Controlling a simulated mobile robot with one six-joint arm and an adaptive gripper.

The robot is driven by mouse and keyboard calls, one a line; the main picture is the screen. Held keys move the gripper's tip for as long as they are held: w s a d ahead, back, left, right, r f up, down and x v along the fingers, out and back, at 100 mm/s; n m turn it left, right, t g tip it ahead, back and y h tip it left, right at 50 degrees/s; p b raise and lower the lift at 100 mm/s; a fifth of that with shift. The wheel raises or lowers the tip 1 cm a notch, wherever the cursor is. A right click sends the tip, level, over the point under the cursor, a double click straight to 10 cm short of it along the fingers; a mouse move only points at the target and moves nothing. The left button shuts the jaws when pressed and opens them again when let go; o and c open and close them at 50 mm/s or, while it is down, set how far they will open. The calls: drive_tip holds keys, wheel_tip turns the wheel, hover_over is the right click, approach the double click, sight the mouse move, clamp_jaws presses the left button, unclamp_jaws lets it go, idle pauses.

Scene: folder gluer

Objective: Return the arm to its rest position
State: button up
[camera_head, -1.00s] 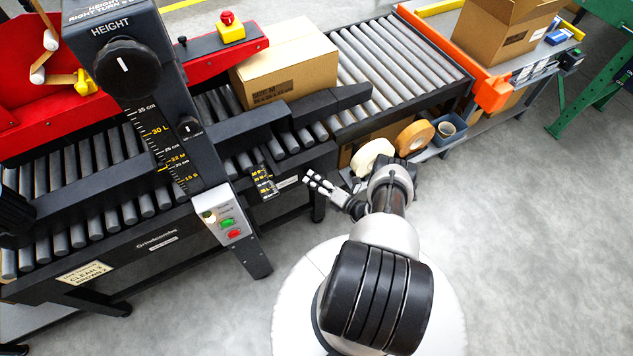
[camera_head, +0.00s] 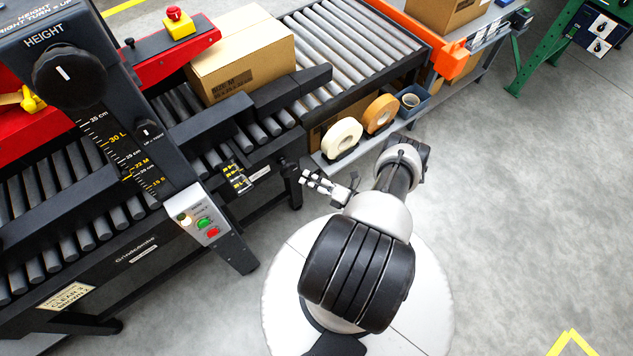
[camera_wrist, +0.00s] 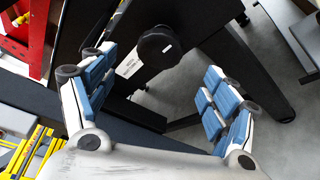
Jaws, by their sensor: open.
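My gripper (camera_head: 316,183) is at the near side of the roller conveyor in the head view, just past its dark front rail and apart from it. In the wrist view my gripper (camera_wrist: 158,100) has its blue-padded fingers spread wide with nothing between them. A black round knob (camera_wrist: 160,52) on the machine's dark side shows beyond the fingers. My arm is folded above my white round base in the head view.
A closed carton (camera_head: 242,62) sits on the conveyor. The height post (camera_head: 125,130) stands at left, with an emergency stop (camera_head: 178,22) behind. Tape rolls (camera_head: 341,138) and a blue bin (camera_head: 411,100) lie on a low shelf.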

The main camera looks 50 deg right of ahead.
drive_tip(key=shift+s+d+r, duration=0.1)
drive_tip(key=shift+s+r, duration=0.05)
drive_tip(key=shift+s, duration=0.8)
drive_tip(key=shift+w+r, duration=0.1)
